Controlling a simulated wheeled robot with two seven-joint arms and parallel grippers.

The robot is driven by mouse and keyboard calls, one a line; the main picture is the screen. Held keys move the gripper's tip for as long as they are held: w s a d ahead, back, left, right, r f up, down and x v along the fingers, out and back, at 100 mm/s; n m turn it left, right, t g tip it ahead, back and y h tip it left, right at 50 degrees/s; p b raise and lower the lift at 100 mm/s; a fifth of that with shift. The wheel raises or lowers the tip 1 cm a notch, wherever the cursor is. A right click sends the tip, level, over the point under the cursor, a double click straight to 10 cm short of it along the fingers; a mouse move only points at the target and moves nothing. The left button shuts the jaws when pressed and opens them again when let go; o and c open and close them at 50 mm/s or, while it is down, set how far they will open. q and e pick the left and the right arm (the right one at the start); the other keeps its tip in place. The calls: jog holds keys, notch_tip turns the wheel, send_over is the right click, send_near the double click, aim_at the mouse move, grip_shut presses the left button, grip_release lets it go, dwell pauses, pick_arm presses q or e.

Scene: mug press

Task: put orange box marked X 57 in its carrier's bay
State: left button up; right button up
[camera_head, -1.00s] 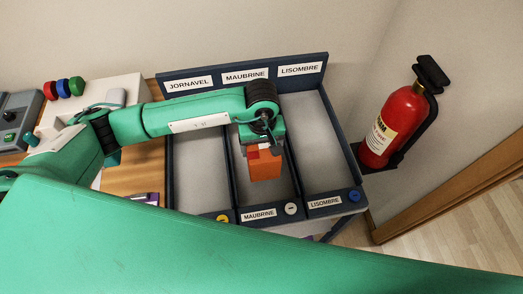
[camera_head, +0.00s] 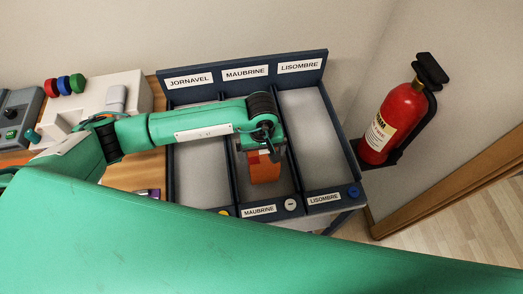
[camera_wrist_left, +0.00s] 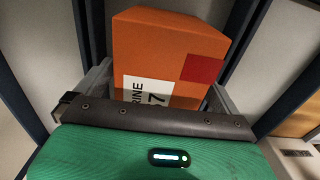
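The orange box (camera_head: 264,170) is within the middle bay, under my left gripper (camera_head: 262,152). In the left wrist view the box (camera_wrist_left: 165,50) sits between the two fingers, which appear closed on its sides. It has a red patch and a white label, partly hidden, reading "RINE" and "7". The carrier's middle bay is marked MAUBRINE on its back sign (camera_head: 245,72) and front sign (camera_head: 259,211). Whether the box's underside touches the bay floor cannot be told. My right gripper is not in view.
The JORNAVEL bay (camera_head: 202,165) on the left and LISOMBRE bay (camera_head: 310,135) on the right look empty, the left one partly covered by my arm. Dark dividers flank the middle bay. A fire extinguisher (camera_head: 397,120) hangs on the wall at right.

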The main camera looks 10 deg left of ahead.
pick_arm(q)
jog(key=shift+r+p, duration=0.2)
jog(key=shift+p, duration=0.1)
jog(key=shift+r+b, duration=0.3)
jog(key=shift+r, duration=0.05)
notch_tip(320, 180, up, 10)
jog(key=b, duration=0.2)
jog(key=shift+f+b, duration=0.15)
jog(key=shift+b, duration=0.15)
jog(key=shift+r, duration=0.75)
jog(key=shift+s+f, duration=0.1)
